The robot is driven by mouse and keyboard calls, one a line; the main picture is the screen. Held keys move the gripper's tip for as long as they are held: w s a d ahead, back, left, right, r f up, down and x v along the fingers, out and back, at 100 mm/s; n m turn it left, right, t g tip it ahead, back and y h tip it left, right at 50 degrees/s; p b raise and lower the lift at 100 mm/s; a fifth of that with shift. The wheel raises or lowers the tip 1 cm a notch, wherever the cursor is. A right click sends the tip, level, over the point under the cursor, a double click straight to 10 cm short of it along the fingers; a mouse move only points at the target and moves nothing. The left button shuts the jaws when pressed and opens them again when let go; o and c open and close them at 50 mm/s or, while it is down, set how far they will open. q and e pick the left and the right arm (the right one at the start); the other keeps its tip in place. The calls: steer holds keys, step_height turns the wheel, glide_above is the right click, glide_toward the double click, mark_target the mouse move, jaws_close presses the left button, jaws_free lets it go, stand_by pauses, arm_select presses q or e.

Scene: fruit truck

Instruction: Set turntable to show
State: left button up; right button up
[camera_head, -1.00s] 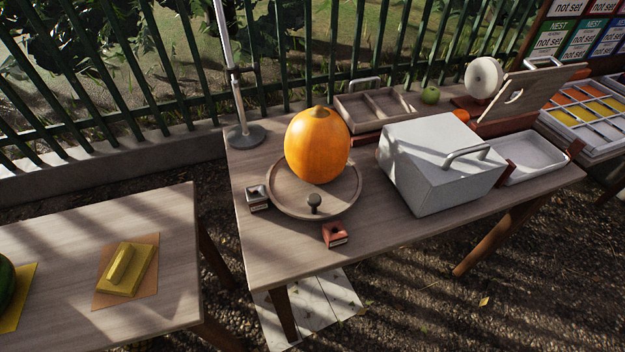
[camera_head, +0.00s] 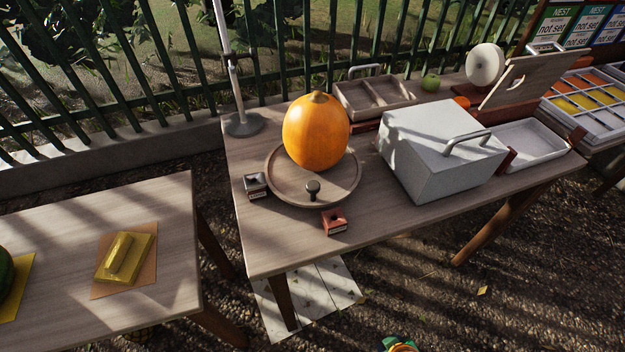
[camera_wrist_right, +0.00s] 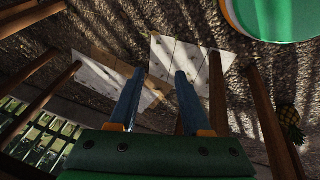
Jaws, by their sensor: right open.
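The round wooden turntable (camera_head: 278,192) sits on the table in the head view, with a large orange pumpkin (camera_head: 316,132) on it and a dark knob (camera_head: 312,190) at its near edge. A dark metal block (camera_head: 256,185) stands at its left and a red-brown block (camera_head: 334,221) at its near right, each apparently with a small label. My right gripper (camera_wrist_right: 155,85) is open and empty in the right wrist view, facing the ground and white boards below. A green and orange bit of what may be my arm shows at the bottom of the head view. My left gripper is out of view.
A white box (camera_head: 430,165) with a handle stands right of the turntable. Behind are a divided tray (camera_head: 345,98), a green apple (camera_head: 431,82) and a pole stand (camera_head: 243,124). Table legs surround the right gripper's view.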

steer(key=w+r+n+t, duration=0.3)
steer(key=w+r, duration=0.3)
steer(key=r, duration=0.5)
steer(key=w+r+n+t+h+b, duration=0.1)
steer(key=w+r+n+t, duration=0.3)
steer(key=w+r, duration=0.3)
steer(key=w+r+n+t, duration=0.4)
steer(key=w+r+t, duration=0.2)
steer(key=r, duration=1.1)
steer(key=shift+w+d+h+b, duration=0.2)
steer(key=shift+d+h+b, duration=0.1)
steer(key=shift+h, duration=0.1)
steer(key=w+a+r+n+t+y, duration=0.1)
steer(key=a+r+n+t+y, duration=0.1)
steer(key=a+r+n+y, duration=0.3)
steer(key=n+g+y, duration=0.5)
steer(key=n+y, duration=0.4)
steer(key=n, duration=1.3)
glide_toward(317, 189)
steer(key=x, duration=0.4)
steer(key=shift+w+r, duration=0.25)
steer(key=shift+r, duration=0.05)
steer(key=shift+n+g, duration=0.3)
steer(key=x, duration=0.3)
steer(key=p+x, duration=0.1)
steer(key=x, duration=0.3)
steer(key=shift+a+f, duration=0.1)
steer(key=shift+f, duration=0.1)
steer(key=shift+s, duration=0.1)
jaws_close()
